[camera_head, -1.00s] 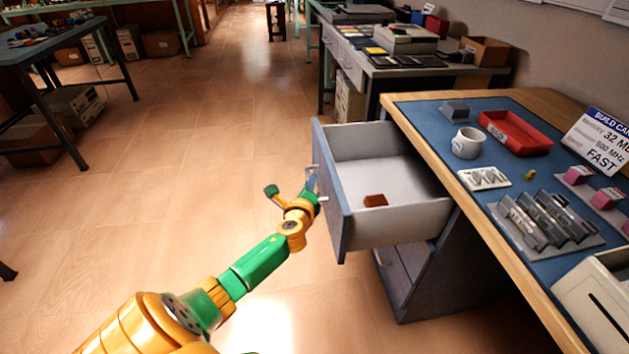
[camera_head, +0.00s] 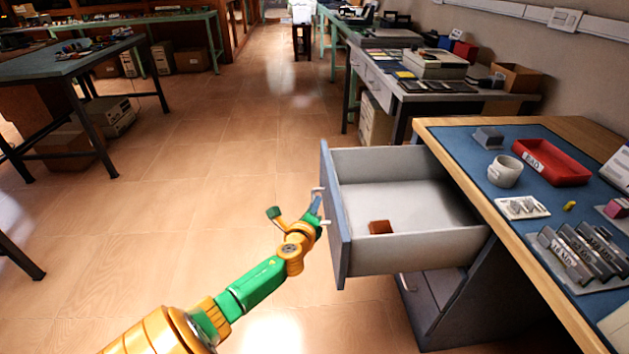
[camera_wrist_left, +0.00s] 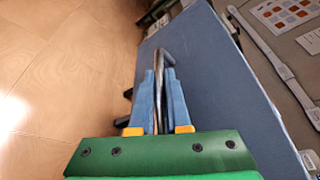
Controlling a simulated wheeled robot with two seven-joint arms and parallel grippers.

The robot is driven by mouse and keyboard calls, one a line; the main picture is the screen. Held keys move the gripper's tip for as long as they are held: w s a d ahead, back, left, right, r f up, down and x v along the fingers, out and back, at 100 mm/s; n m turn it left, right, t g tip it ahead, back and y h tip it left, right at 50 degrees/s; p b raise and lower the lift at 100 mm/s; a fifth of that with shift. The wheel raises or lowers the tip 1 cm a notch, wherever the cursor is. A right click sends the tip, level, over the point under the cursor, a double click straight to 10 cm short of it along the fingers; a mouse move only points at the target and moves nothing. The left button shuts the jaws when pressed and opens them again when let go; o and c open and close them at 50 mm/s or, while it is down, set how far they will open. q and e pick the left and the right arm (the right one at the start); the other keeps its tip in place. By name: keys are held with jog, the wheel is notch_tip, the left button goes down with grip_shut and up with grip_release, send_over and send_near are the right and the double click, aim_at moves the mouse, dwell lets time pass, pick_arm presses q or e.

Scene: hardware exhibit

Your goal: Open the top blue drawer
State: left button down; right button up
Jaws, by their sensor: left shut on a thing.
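The top blue drawer (camera_head: 405,255) stands well out of the desk in the head view, with its blue front panel (camera_head: 336,220) facing left. A small brown block (camera_head: 380,227) lies inside on the pale floor of the drawer. My left gripper (camera_head: 318,205) is at the outer face of the panel. In the left wrist view the blue fingers (camera_wrist_left: 159,95) are shut on the metal drawer handle (camera_wrist_left: 162,65), and the blue panel (camera_wrist_left: 215,85) fills the right side. My right gripper is in neither view.
The desk (camera_head: 455,165) has a blue top holding a white mug (camera_head: 505,171), a red tray (camera_head: 551,163) and grey parts. A lower drawer (camera_head: 420,300) sits below. Open tiled floor (camera_head: 150,250) lies to the left. Another desk stands behind.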

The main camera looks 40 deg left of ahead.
pick_arm(q)
jog(key=c, duration=0.9)
grip_release()
jog(key=p+v, duration=0.2)
jog(key=v, duration=0.5)
jog(key=shift+f, duration=0.1)
